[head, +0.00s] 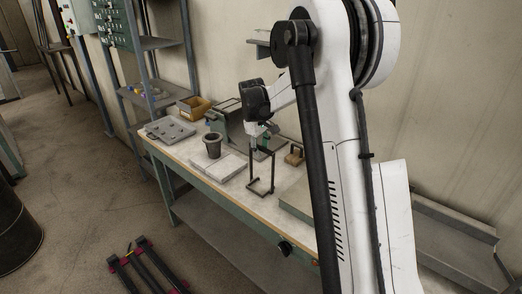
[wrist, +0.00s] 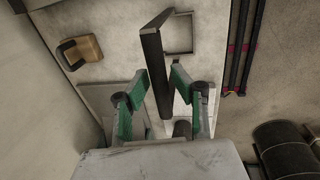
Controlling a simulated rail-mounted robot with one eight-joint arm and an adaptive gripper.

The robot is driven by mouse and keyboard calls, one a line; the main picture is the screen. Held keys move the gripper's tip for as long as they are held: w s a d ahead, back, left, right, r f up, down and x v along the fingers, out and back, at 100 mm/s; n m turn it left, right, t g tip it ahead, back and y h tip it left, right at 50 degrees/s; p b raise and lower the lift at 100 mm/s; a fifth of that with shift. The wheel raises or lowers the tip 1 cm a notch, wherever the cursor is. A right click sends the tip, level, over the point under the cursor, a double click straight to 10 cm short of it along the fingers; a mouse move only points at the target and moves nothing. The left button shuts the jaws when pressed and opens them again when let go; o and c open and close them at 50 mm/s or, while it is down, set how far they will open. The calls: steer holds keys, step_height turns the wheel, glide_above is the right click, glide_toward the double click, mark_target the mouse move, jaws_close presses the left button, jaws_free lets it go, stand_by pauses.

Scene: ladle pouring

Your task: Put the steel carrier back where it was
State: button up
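The steel carrier (head: 249,171) is a thin dark frame with uprights and a square open base, upright over the middle of the bench. In the wrist view, its dark top bar (wrist: 154,75) runs between my green finger pads, and the square base (wrist: 180,50) shows beyond. My gripper (wrist: 160,78) appears shut on that bar; it also shows in the head view (head: 262,146) above the carrier. I cannot tell whether the base touches the bench or hangs just above it. The carrier is empty.
The workbench (head: 185,152) also holds a dark cup (head: 212,145), a pale slab (head: 220,167), a grey tray (head: 170,130), a yellow-brown bin (head: 194,107) and a brown block with a handle (head: 294,155). Dark rails (head: 148,265) lie on the floor; a black drum (head: 15,232) stands left.

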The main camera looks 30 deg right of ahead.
step_height(320, 180, up, 12)
steer(key=a+f, duration=0.1)
steer(key=a, duration=0.1)
steer(key=s+a+r+t, duration=0.2)
steer(key=s+a+r, duration=0.35)
steer(key=s, duration=0.25)
steer(key=s+a+f+m+t, duration=0.1)
steer(key=s+a, duration=0.3)
steer(key=s, duration=0.5)
steer(key=s+a+f+m+t+y, duration=0.1)
steer(key=s+a+f+t, duration=0.1)
steer(key=s+a, duration=0.3)
steer(key=s+a+f+m+t, duration=0.1)
steer(key=s+a, duration=0.3)
steer(key=s, duration=0.9)
steer(key=shift+s+a+f+m+t+y+b, duration=0.3)
steer(key=shift+a+f+m+y+b, duration=0.15)
steer(key=shift+f, duration=0.25)
steer(key=shift+f, duration=0.1)
step_height(320, 180, down, 35)
steer(key=b, duration=3.5)
steer(key=shift+f, duration=0.15)
